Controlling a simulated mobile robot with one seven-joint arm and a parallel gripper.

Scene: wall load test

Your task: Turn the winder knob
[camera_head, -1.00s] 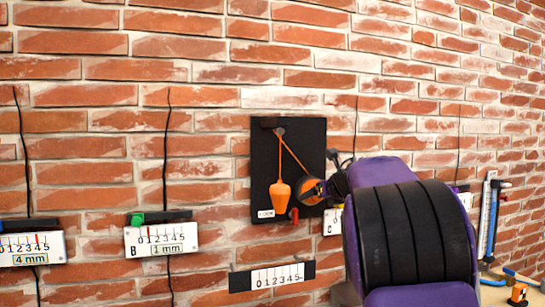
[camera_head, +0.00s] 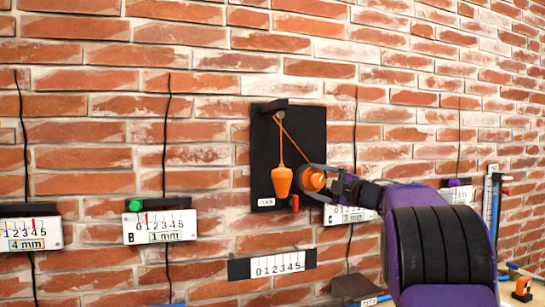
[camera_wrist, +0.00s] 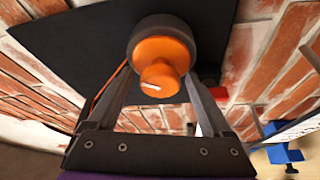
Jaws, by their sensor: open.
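The orange winder knob (camera_head: 315,180) sits at the lower right of a black wall board (camera_head: 262,140). An orange cord runs from it over the board's top to a hanging orange weight (camera_head: 282,181). In the wrist view the knob (camera_wrist: 158,80) has a short white mark on its front stub and a dark drum behind it. My gripper (camera_head: 322,180) is open at the knob. In the wrist view my gripper (camera_wrist: 160,75) has one finger on each side of the knob; I cannot tell whether they touch it.
A small red part (camera_head: 294,203) and a white label (camera_head: 265,202) are low on the board. A numbered scale (camera_head: 278,265) is below it. More scales with black cords hang left, including one with a green piece (camera_head: 135,206). A blue part (camera_wrist: 283,147) lies lower right in the wrist view.

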